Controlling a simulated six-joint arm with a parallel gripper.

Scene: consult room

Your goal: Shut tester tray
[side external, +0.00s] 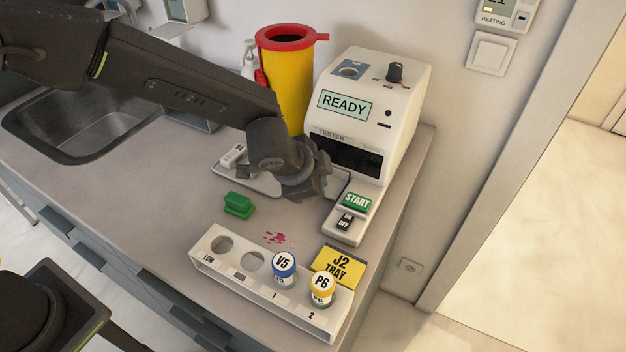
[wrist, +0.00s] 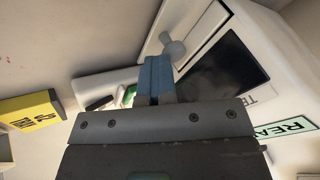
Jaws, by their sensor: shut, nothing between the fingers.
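The white tester (side external: 385,115) stands at the back right of the counter, its screen reading READY. Its dark front slot (side external: 345,157) also shows in the wrist view (wrist: 225,75). The pale tray (side external: 262,182) lies low to the left of the slot, with a small white piece on it. My gripper partly hides where it meets the tester. In the wrist view a white edge (wrist: 185,20) with a grey knob (wrist: 173,47) lies just beyond my fingers. My gripper (side external: 305,183) is shut and empty in front of the slot; its blue-grey fingertips (wrist: 155,62) appear close to the knob; contact is unclear.
The START button (side external: 356,202) and on/off switch sit on the tester's front ledge. A white rack (side external: 215,262) holds vials V5 and P6 at the front, beside a yellow J2 TRAY sign (side external: 338,263). A green block (side external: 238,205) and a yellow bin (side external: 284,85) stand nearby.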

